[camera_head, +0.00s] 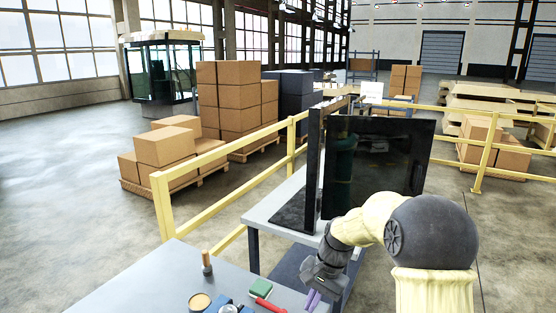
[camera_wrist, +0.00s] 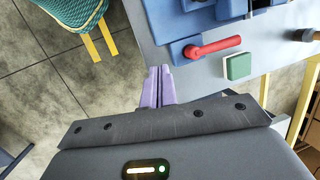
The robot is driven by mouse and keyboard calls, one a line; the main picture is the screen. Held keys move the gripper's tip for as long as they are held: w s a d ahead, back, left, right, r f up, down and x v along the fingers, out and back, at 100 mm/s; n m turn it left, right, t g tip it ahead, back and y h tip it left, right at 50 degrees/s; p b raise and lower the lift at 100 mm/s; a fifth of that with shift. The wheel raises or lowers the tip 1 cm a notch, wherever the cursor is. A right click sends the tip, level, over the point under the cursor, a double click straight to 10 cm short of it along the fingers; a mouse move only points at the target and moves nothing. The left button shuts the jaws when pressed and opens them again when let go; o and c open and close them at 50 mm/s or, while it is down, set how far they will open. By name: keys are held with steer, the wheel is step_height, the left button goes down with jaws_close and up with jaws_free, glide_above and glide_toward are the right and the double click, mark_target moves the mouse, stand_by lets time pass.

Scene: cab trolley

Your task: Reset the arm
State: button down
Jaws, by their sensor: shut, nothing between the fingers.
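My gripper (camera_head: 314,299) hangs from my arm at the right end of the grey worktable (camera_head: 150,285). Its purple fingers show in the wrist view (camera_wrist: 158,74), where they are together with nothing between them. In that view the fingertips appear beside the table's edge, left of a blue block with a red lever (camera_wrist: 212,47) and a green block (camera_wrist: 238,67). My arm is bent, with its elbow raised at the right of the head view.
A wooden-handled tool (camera_head: 206,262) and a round container (camera_head: 200,302) are on the worktable. A dark panel (camera_head: 380,155) stands on a second table behind it. Yellow railings (camera_head: 222,155) and stacked cartons (camera_head: 165,146) lie beyond. A teal woven seat (camera_wrist: 72,14) shows in the wrist view.

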steer(key=s+d+r+n+t+h+p, duration=0.1)
steer(key=s+d+n, duration=0.2)
steer(key=s, duration=0.6)
steer(key=s+d+r+n+t+h+p, duration=0.1)
steer(key=s+d+r+n+t+h, duration=0.1)
steer(key=s, duration=0.6)
steer(key=shift+s+d+n, duration=0.35)
steer(key=shift+d+n, duration=0.35)
steer(key=shift+d, duration=0.2)
